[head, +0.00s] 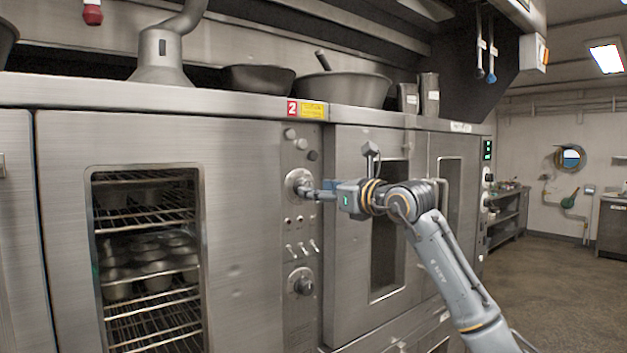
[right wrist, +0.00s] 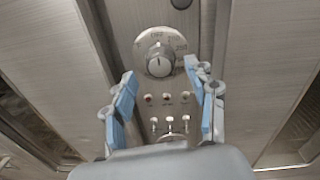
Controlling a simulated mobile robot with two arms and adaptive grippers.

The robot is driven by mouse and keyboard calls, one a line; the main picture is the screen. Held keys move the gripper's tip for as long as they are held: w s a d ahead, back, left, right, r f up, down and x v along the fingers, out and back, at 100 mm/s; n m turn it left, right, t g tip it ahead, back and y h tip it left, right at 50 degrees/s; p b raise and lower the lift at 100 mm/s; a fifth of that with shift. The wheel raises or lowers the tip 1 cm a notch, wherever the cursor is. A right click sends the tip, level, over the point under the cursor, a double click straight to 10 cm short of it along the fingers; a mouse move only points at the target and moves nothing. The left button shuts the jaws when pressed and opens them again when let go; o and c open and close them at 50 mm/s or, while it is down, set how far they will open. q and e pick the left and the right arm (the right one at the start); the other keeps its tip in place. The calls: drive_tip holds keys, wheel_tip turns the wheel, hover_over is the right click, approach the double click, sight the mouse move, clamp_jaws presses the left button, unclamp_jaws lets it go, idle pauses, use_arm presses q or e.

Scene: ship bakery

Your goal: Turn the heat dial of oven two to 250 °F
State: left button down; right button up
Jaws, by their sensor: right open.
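Oven two carries a red "2" label (head: 292,108) above its control panel (head: 299,260). The upper dial (head: 299,184) is round with a metal knob. My right gripper (head: 309,192) is at the upper dial, coming from the right. In the right wrist view its blue-padded fingers (right wrist: 164,92) are spread wide, with the dial ahead between and beyond them. I cannot tell any contact. My left gripper is not in view.
A lower dial (head: 301,282) sits below a row of small switches (head: 300,248). The oven door (head: 240,230) has a window showing racks and tins. Bowls (head: 343,89) and pots stand on top. Free floor (head: 560,290) lies at the right.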

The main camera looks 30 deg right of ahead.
drive_tip(key=shift+w+a+r, duration=0.1)
drive_tip(key=shift+w+r, duration=0.05)
drive_tip(key=shift+w, duration=1.05)
drive_tip(key=shift+c, duration=1)
drive_tip(key=c, duration=0.9)
drive_tip(key=shift+c, duration=0.2)
